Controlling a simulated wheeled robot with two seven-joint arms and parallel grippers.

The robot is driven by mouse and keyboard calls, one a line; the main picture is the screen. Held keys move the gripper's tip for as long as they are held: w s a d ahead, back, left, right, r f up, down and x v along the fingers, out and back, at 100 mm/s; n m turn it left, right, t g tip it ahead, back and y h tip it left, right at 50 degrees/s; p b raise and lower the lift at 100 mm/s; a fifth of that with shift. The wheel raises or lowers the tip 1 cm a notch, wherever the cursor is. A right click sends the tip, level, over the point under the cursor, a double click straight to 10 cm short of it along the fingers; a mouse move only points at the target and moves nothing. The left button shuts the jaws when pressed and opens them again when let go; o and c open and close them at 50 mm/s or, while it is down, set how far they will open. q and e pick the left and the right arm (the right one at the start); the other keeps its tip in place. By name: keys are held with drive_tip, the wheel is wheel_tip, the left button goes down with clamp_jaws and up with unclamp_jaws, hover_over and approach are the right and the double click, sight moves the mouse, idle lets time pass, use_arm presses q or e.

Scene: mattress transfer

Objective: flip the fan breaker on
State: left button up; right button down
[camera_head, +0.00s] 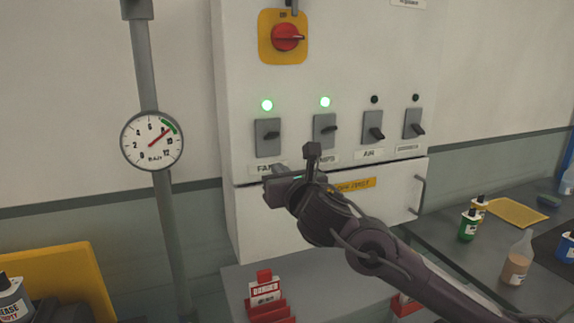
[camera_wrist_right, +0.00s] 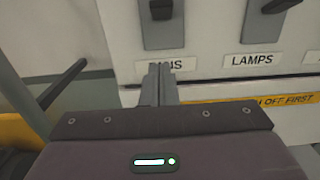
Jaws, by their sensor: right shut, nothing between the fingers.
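The fan breaker (camera_head: 268,137) is a grey switch with a dark lever on the white cabinet, at the left end of a row. The green lamp (camera_head: 267,105) above it is lit. Its lever sticks out roughly level. In the right wrist view the breaker (camera_wrist_right: 163,33) shows at the top, its label partly hidden by my fingers. My right gripper (camera_head: 277,186) is below the breaker and apart from it, in front of the label. Its fingers (camera_wrist_right: 158,86) are shut and empty. My left gripper is out of view.
The lamps breaker (camera_head: 325,133) beside it also has a lit green lamp. Two breakers further right (camera_head: 373,129) have dark lamps and lowered levers. A pressure gauge (camera_head: 152,141) on a pipe stands left. A drawer handle (camera_head: 420,195) juts out.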

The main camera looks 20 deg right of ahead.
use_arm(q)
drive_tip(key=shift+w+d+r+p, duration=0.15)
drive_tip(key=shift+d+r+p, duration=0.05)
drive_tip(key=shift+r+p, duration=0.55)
use_arm(e)
drive_tip(key=s+r, duration=0.5)
drive_tip(key=r, duration=0.1)
drive_tip(key=shift+d+r, duration=0.35)
drive_tip(key=shift+d, duration=0.05)
drive_tip(key=shift+s, duration=0.1)
